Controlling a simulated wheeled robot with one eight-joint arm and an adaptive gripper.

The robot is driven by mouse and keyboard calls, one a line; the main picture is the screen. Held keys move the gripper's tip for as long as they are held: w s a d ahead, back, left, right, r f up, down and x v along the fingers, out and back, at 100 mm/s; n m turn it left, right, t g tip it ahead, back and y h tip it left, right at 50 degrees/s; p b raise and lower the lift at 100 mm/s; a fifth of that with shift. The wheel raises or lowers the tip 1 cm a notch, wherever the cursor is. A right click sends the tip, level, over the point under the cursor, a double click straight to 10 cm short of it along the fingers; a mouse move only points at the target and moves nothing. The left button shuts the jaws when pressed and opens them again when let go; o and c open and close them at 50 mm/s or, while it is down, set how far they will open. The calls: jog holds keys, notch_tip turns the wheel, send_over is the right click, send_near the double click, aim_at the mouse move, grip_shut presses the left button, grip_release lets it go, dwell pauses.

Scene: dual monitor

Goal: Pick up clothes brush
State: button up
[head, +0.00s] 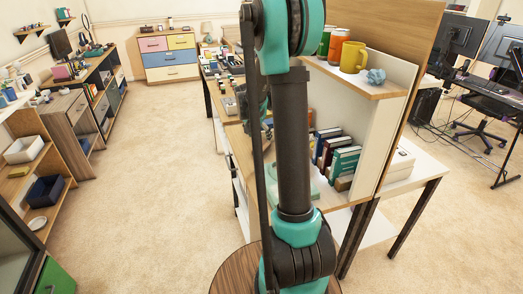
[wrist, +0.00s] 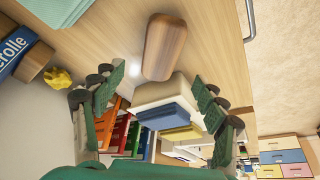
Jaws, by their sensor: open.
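A brown wooden block with rounded edges (wrist: 165,47), which looks like the clothes brush, lies on a light wood surface (wrist: 105,30) in the upper middle of the wrist view. A white part and a blue part show just below it; I cannot tell whether they belong to it. My gripper (wrist: 157,78) is open, with one green finger on each side of the picture. The block lies just beyond the fingertips, roughly centred between them, and nothing is visibly held. In the head view my arm hides the brush and the gripper.
Several coloured books (wrist: 115,130) show between and below the fingers. A crumpled yellow thing (wrist: 58,78) and a blue book (wrist: 22,50) are at the left. In the head view, a shelf with a yellow mug (head: 353,57) stands right of my arm. Open carpet (head: 140,190) lies to the left.

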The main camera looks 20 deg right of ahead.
aim_at(262, 146)
jog(key=shift+x, duration=4.2)
jog(key=shift+f, duration=0.25)
jog(key=shift+c, duration=0.2)
jog(key=c, duration=1.4)
jog(key=shift+r, duration=0.1)
notch_tip(262, 146, up, 20)
jog(key=shift+r, duration=0.2)
